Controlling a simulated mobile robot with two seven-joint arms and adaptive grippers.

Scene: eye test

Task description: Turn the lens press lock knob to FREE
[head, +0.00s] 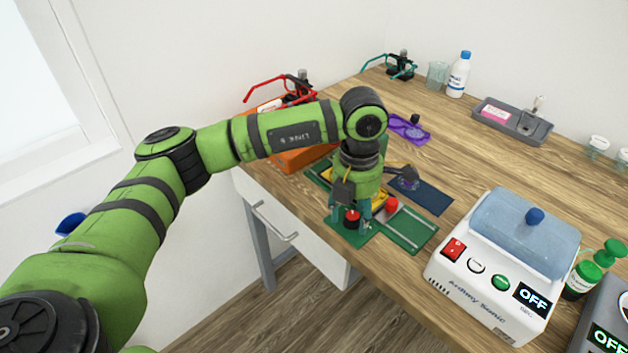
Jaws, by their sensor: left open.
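The lens press (408,232) is a green device with yellow parts at the table's front edge, largely covered by my left arm. A red knob with a dark base (352,217) sits on its front left part. A separate red ball (391,205) shows just right of it. My left gripper (351,211) points down over the press, open, with its fingers on either side of the red knob. I cannot tell whether they touch it. The FREE marking and the knob's setting are too small to read. My right gripper is out of view.
A white ultrasonic cleaner (490,290) reading OFF stands right of the press. An orange tray (292,160) is to the left. A grey tray (513,122) and white bottle (458,76) stand farther back. Bare wood lies between.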

